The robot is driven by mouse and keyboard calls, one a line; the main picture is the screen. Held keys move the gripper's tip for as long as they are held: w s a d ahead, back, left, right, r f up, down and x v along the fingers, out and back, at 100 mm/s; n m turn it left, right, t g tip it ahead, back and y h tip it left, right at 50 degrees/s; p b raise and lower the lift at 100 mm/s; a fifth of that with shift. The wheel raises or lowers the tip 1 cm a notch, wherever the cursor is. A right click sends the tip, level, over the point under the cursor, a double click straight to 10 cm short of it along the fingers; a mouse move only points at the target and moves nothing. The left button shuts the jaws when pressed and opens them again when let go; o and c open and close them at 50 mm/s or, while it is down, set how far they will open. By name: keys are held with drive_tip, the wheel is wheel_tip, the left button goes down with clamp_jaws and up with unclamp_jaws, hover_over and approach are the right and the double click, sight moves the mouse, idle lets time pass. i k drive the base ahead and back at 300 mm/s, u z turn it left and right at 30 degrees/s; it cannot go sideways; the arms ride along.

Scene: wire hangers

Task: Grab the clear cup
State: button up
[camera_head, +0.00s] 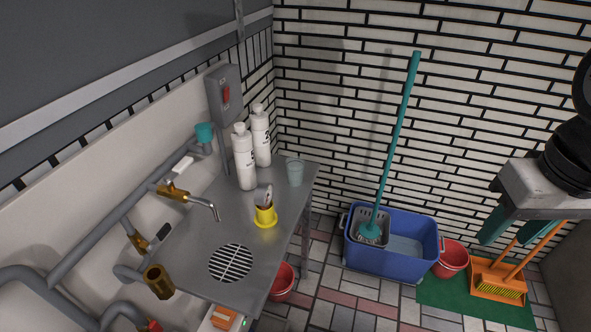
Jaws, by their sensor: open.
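The clear cup (295,173) stands upright near the far right corner of the metal counter (200,243). It looks pale and see-through, to the right of two white bottles. My gripper (511,226) hangs at the right side of the view, far from the cup and off to the right of the counter. Its fingers are teal and spread apart, with nothing seen between them.
White bottles (244,158) stand left of the cup, and a yellow holder (265,215) with utensils stands nearer. A tap (205,204) reaches over the counter. A blue mop bucket (390,257) with a tall mop (399,138) stands on the floor between counter and gripper.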

sight(294, 164)
drive_tip(key=k, duration=0.5)
drive_tip(key=z, duration=0.55)
drive_tip(key=i, duration=0.55)
drive_tip(key=u, duration=1.2)
